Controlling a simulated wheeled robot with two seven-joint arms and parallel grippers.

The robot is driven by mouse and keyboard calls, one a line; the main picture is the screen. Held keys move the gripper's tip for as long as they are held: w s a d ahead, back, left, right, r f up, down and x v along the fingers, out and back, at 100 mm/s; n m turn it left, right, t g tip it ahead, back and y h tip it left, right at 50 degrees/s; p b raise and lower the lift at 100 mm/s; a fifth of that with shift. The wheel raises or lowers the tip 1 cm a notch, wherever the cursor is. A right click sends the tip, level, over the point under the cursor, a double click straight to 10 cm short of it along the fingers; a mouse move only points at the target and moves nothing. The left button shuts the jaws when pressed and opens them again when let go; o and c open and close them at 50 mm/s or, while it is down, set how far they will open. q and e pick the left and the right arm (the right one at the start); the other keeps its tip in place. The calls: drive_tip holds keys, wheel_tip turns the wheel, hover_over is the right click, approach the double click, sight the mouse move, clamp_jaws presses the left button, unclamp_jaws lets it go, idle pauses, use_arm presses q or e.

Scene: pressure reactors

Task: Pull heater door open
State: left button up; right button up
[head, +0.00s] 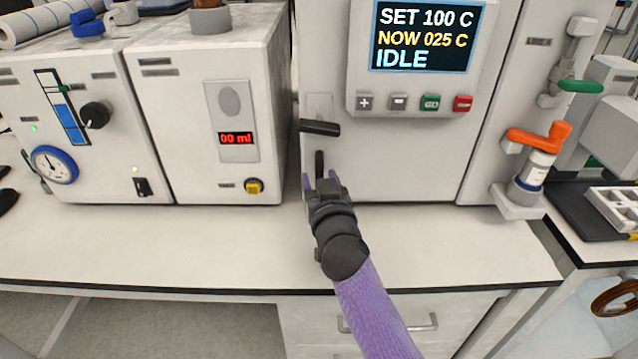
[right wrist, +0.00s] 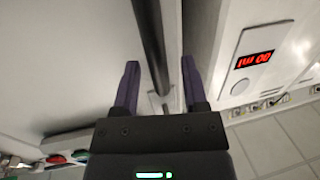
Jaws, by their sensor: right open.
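The heater (head: 385,155) is a tall light-grey box with a screen reading SET 100 C, NOW 025 C, IDLE. Its front door looks shut. On the door's left edge is a black horizontal lever (head: 320,128), with a dark upright handle part (head: 319,163) below it. My right gripper (head: 321,180), with purple fingers, is open at the lower end of this upright part. In the right wrist view, a dark bar (right wrist: 150,45) runs between the spread fingers (right wrist: 160,85); I cannot tell whether either finger touches it. My left gripper is out of view.
A grey unit with a red "00 ml" display (head: 237,138) stands close to the left of the heater. An orange-handled valve (head: 540,138) is on the right. The white bench top (head: 200,240) in front is clear. A drawer handle (head: 390,325) is below.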

drive_tip(key=shift+w, duration=0.4)
drive_tip(key=shift+r, duration=0.1)
clamp_jaws()
idle(0.3)
idle(0.7)
